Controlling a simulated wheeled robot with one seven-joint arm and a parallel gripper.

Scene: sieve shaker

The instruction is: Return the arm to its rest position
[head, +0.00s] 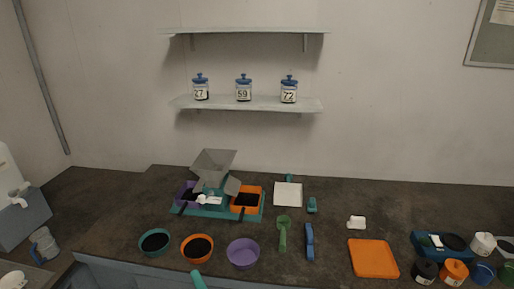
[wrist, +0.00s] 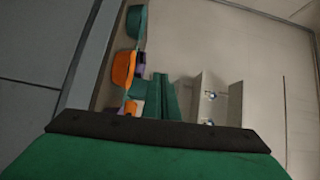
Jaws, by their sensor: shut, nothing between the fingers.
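My gripper (wrist: 163,92) shows in the wrist view as two green fingers standing close together, shut and empty. A teal tip at the bottom edge of the head view (head: 198,280) appears to be part of my arm's end, just in front of the bowls. The sieve shaker (head: 213,168) stands apart from it at the back of the bench, with a grey hopper and a teal base. A purple bin (head: 187,188) and an orange bin (head: 246,190) sit at its two sides, both with dark contents. Most of my arm is out of view.
A teal bowl (head: 155,252), an orange bowl (head: 198,261) and a purple bowl (head: 243,268) line the bench's front. A green scoop (head: 283,222), blue tool (head: 309,236), orange tray (head: 372,274) and several small pots lie rightward. Shelves (head: 248,106) hold three numbered jars.

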